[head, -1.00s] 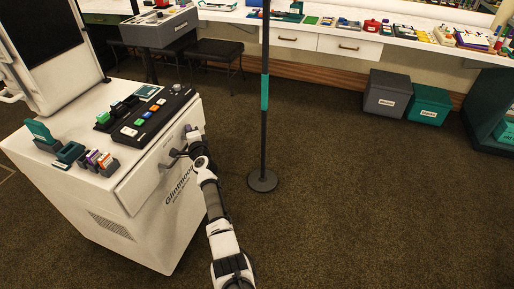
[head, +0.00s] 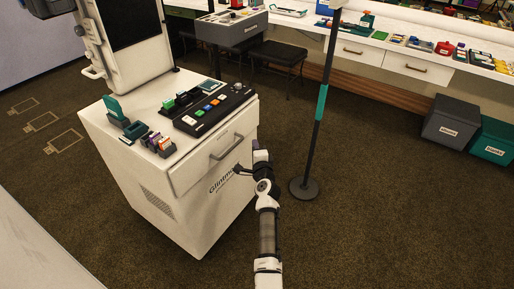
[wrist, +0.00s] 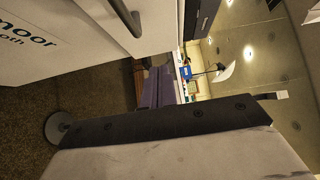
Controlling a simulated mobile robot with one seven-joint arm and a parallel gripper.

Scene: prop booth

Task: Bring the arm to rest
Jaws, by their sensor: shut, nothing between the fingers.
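My arm reaches forward from the bottom of the head view. My gripper (head: 258,148) is at its end, just right of the white cart's (head: 185,225) front in the picture. The purple fingers are shut and empty; they also show in the wrist view (wrist: 155,88). The cart's drawer handle (head: 226,147) is left of the gripper, with a small gap in the picture. The handle also shows at the top of the wrist view (wrist: 126,16). Nothing is held.
A dark pole with a teal band (head: 321,103) stands on a round base (head: 303,188) close to the right of my arm. A control panel (head: 212,110) and small holders sit on the cart. Grey (head: 452,122) and teal bins (head: 492,140) stand at right. Carpet at lower right is clear.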

